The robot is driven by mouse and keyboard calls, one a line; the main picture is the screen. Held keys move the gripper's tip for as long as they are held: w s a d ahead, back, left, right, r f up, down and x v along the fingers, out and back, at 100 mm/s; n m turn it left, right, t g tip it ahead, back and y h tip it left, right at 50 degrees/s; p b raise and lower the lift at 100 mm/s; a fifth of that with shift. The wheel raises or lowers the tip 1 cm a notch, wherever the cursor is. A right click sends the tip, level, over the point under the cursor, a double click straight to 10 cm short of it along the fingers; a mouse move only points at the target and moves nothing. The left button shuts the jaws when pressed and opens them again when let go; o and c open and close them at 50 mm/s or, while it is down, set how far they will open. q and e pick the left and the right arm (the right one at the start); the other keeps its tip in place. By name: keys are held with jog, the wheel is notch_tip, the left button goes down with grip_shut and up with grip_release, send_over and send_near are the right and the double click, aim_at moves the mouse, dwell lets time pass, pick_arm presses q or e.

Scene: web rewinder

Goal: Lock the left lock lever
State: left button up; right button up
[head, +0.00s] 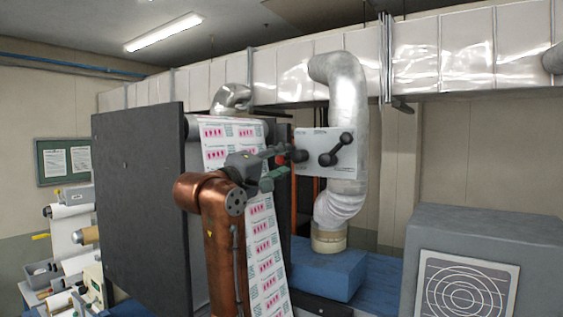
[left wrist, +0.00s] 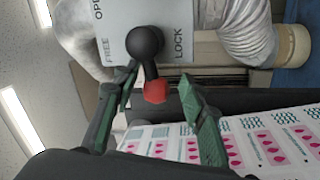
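The left lock lever shows in the left wrist view as a black ball hub (left wrist: 145,42) with a short arm ending in a red knob (left wrist: 155,91). In the head view its black ball (head: 300,155) is at the left edge of a pale plate (head: 312,138), with the red knob (head: 281,159) to its left. My left gripper (head: 284,161) is open, its fingers on either side of the red knob. In the left wrist view the gripper (left wrist: 159,83) shows gaps between both fingers and the knob. My right gripper is out of view.
A second lever (head: 337,149) with black knobs is on the plate to the right. Printed web (head: 264,245) runs down behind my left arm. A dark panel (head: 140,210) stands left. A silver duct (head: 347,110) rises behind the plate. A grey box (head: 490,225) is at right.

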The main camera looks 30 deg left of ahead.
pick_arm(q)
jog(key=shift+s+a+r, duration=0.1)
jog(key=shift+s+a, duration=0.1)
jog(key=shift+s, duration=0.2)
jog(key=v, duration=1.1)
jog(key=shift+f, duration=0.2)
jog(key=shift+s, duration=0.1)
